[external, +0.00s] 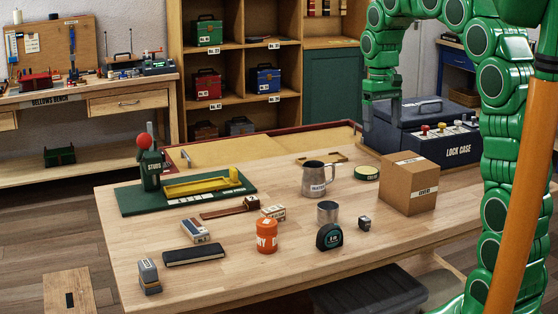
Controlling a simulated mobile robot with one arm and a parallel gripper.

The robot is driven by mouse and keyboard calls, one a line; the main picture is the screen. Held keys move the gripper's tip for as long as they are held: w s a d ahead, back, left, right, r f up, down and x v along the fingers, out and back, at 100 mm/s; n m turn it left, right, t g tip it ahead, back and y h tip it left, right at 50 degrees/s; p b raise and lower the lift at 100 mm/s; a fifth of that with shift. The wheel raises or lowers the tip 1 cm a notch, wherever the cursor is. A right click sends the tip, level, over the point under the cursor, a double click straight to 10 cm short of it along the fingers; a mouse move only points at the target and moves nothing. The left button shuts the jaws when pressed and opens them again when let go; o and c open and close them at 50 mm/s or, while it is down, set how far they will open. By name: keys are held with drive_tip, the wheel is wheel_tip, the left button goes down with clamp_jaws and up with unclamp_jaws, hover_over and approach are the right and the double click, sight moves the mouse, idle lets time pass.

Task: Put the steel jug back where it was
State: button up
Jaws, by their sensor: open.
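The steel jug (314,182) stands upright on the wooden table, near its middle, with a pale label on its front and its handle to the right. My green arm hangs down from the upper right. My gripper (381,122) points downward, open and empty, behind and to the right of the jug and clearly apart from it. In the picture it overlaps the left end of the dark lock case; I cannot tell its exact height or depth.
A cardboard box (409,187) and a green round tin (367,173) stand right of the jug. A steel cup (327,212), tape measure (329,237) and orange canister (266,236) stand in front. The lock case (425,135) is behind the box.

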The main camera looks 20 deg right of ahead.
drive_tip(key=s+f, duration=0.3)
drive_tip(key=s, duration=1.4)
drive_tip(key=s+a+f, duration=0.1)
drive_tip(key=s+f, duration=0.2)
drive_tip(key=s, duration=1.4)
drive_tip(key=shift+s+a+g, duration=0.25)
drive_tip(key=shift+g, duration=0.15)
